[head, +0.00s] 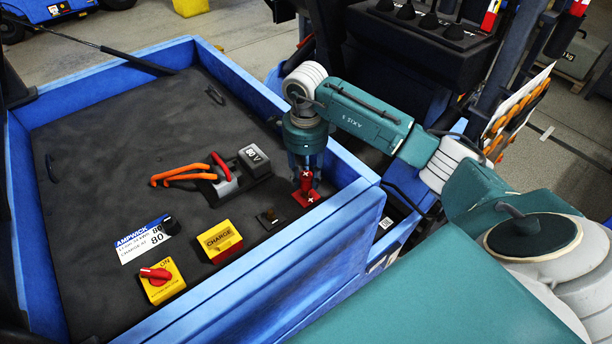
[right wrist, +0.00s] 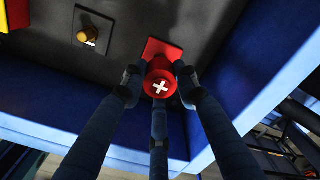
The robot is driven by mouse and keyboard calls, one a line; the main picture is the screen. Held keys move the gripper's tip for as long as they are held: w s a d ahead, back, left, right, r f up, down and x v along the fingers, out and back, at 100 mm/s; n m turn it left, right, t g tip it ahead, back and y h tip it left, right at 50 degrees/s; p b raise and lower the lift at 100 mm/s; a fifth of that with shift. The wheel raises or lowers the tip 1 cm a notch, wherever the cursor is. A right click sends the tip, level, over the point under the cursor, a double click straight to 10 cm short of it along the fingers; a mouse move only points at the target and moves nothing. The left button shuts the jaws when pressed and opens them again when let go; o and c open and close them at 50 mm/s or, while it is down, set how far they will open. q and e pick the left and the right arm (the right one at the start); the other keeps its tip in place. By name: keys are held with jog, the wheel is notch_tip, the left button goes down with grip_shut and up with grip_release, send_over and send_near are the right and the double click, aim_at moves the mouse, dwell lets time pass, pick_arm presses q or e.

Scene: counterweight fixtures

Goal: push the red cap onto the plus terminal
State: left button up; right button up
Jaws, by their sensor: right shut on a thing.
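The red cap (head: 305,173) with a white plus on it is held upright in my right gripper (head: 306,183), over the front right corner of the battery top. In the right wrist view the cap (right wrist: 161,84) sits between the three dark fingers of my right gripper (right wrist: 158,88). A red square plate (head: 311,198) with a white mark, at the plus terminal, lies right below the cap; it also shows in the right wrist view (right wrist: 165,47). The cap and fingers hide the terminal post. I cannot tell how far down the cap sits. My left gripper is not in view.
A bare brass terminal (head: 268,216) on a dark plate stands to the left. Near it are a yellow CHARGE box (head: 219,240), a yellow ON switch box (head: 161,281) and a plug with orange cables (head: 180,174). The blue rim (head: 345,207) rises close beside my right gripper.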

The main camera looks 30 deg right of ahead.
jog(key=shift+f, duration=0.15)
jog(key=shift+f+b, duration=1.05)
jog(key=shift+f, duration=0.05)
jog(key=shift+f+b, duration=0.9)
jog(key=shift+f, duration=0.1)
dwell(0.7)
jog(key=o, duration=1)
